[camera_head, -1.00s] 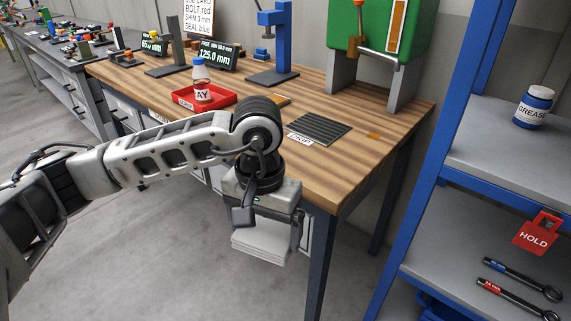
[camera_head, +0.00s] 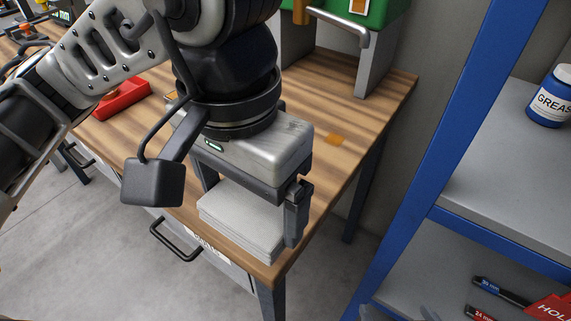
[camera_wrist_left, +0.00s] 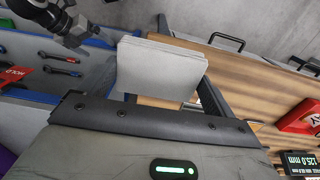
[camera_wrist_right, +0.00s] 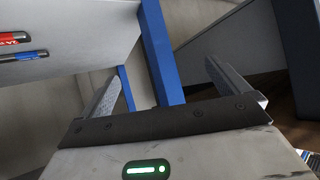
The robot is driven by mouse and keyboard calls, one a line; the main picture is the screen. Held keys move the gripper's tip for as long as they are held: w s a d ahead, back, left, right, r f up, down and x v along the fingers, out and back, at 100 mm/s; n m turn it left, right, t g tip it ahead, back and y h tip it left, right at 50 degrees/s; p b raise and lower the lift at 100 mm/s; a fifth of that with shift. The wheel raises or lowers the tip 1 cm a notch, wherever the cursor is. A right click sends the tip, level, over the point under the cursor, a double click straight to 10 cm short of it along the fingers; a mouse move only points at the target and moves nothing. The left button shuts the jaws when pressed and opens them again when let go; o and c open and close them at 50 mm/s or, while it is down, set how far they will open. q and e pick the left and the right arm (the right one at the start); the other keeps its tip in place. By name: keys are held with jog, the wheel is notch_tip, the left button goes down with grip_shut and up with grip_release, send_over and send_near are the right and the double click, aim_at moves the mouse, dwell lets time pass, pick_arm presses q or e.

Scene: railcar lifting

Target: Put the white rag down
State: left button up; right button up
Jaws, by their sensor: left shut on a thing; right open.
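The white rag (camera_head: 238,222) is a folded, layered square pad. My left gripper (camera_head: 250,205) is shut on it, with a finger at either side, and holds it at the near right corner of the wooden workbench (camera_head: 335,165). I cannot tell whether the rag touches the bench top. The rag (camera_wrist_left: 158,72) also shows between the fingers in the left wrist view, with bench wood beside it.
A red tray (camera_head: 122,98) lies farther left on the bench. A green machine (camera_head: 372,12) stands at the back. A blue-framed rack (camera_head: 435,140) at right holds a grease jar (camera_head: 551,97), tools and a red HOLD tag (camera_head: 552,309). Bench wood right of my left gripper is mostly clear.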

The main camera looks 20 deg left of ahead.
pick_arm(q)
jog(key=w+f, duration=0.2)
jog(key=w, duration=0.1)
jog(key=w+f, duration=0.3)
jog(key=w+f+p, duration=0.1)
jog(key=w+f, duration=0.1)
jog(key=w, duration=0.1)
jog(key=shift+w+a+f, duration=0.15)
jog(key=shift+a, duration=0.1)
jog(key=f, duration=0.1)
jog(key=f+p, duration=0.1)
jog(key=f, duration=0.1)
jog(key=shift+w, duration=0.35)
jog(key=shift+f, duration=0.35)
jog(key=shift+f+b, duration=0.45)
jog(key=o, duration=0.6)
jog(key=shift+r, duration=0.15)
jog(key=shift+r+p, duration=0.4)
jog(key=shift+p, duration=0.35)
jog(key=shift+r+b, duration=0.9)
jog(key=shift+r, duration=4.9)
pick_arm(e)
jog(key=shift+s+d+r, duration=0.1)
jog(key=shift+d, duration=0.1)
